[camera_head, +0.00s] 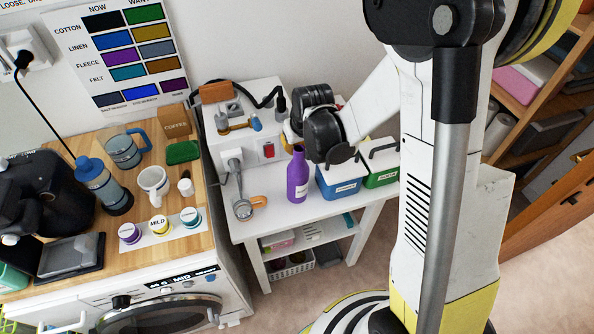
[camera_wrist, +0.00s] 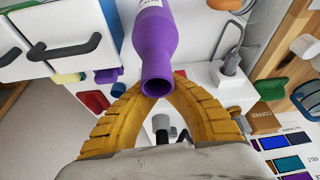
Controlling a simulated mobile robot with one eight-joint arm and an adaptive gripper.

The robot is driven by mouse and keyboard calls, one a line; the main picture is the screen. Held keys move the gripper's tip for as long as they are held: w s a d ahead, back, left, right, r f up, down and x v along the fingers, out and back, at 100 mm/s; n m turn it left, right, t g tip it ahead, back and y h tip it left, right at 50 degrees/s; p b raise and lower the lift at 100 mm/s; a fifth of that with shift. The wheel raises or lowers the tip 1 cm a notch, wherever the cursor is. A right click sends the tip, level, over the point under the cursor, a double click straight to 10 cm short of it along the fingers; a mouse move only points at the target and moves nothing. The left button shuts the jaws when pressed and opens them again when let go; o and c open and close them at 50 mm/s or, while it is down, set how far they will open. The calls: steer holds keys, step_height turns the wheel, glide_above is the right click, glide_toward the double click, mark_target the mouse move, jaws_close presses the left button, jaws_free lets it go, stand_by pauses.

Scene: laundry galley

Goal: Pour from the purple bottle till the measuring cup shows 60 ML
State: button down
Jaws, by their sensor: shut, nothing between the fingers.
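The purple bottle (camera_head: 298,178) stands upright and uncapped on the white table, left of a blue bin. In the wrist view the purple bottle (camera_wrist: 152,45) points its dark open mouth towards the camera. My gripper (camera_head: 291,134) is above and close to the bottle. Its yellow fingers (camera_wrist: 160,99) are shut with nothing between them; the bottle mouth covers their tips, and I cannot tell whether they touch it. A clear cup with a blue handle, seemingly the measuring cup (camera_head: 123,151), stands on the wooden counter at left. Its marks and contents are unreadable.
A blue bin (camera_head: 340,185) and a green bin (camera_head: 381,175) stand right of the bottle. A grey cup with an orange handle (camera_head: 243,208) stands at the table's left.

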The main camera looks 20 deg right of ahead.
steer(key=shift+r+p, duration=0.95)
steer(key=shift+r, duration=0.7)
